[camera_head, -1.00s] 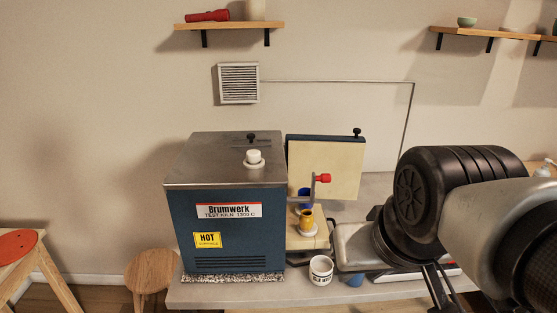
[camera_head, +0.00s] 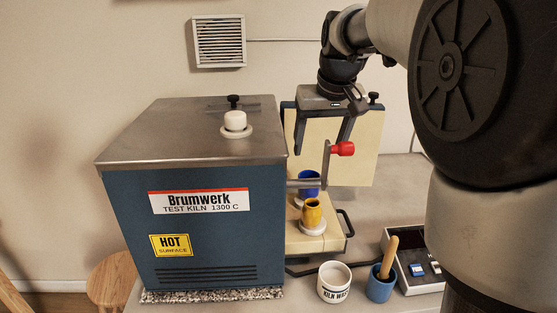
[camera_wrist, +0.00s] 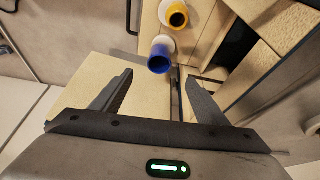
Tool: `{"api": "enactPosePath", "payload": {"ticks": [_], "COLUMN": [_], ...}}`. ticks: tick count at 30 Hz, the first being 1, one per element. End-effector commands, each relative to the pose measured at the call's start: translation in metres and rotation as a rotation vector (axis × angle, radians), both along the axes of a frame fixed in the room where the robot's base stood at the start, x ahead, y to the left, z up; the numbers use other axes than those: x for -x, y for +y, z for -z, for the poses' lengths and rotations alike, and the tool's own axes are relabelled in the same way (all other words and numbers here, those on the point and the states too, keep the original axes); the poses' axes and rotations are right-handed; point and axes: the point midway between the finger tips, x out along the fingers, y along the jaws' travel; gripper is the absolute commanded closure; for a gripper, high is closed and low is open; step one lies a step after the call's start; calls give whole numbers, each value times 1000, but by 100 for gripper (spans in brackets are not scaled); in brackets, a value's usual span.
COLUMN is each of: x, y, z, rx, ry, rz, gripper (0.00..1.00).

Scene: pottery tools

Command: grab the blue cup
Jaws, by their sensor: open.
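My gripper (camera_head: 321,147) is open and empty, pointing down above the blue cup. Its two fingers also show in the wrist view (camera_wrist: 159,80). Another, lighter blue cup (camera_head: 380,287), holding a wooden-handled tool, stands on the table at the front.
A yellow cup (camera_head: 312,212) stands just in front of the dark blue cup. A white cup (camera_head: 334,284) is in front.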

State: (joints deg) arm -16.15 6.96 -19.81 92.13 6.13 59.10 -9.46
Motion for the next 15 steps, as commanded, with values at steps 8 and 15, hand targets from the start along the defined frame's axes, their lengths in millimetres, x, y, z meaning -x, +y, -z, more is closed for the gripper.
{"api": "enactPosePath", "payload": {"ticks": [8,15], "x": [-19,-38], "y": [2,3], "z": [48,92], "rx": [3,4], "ry": [6,3], "rz": [0,-1], "gripper": [32,32]}}
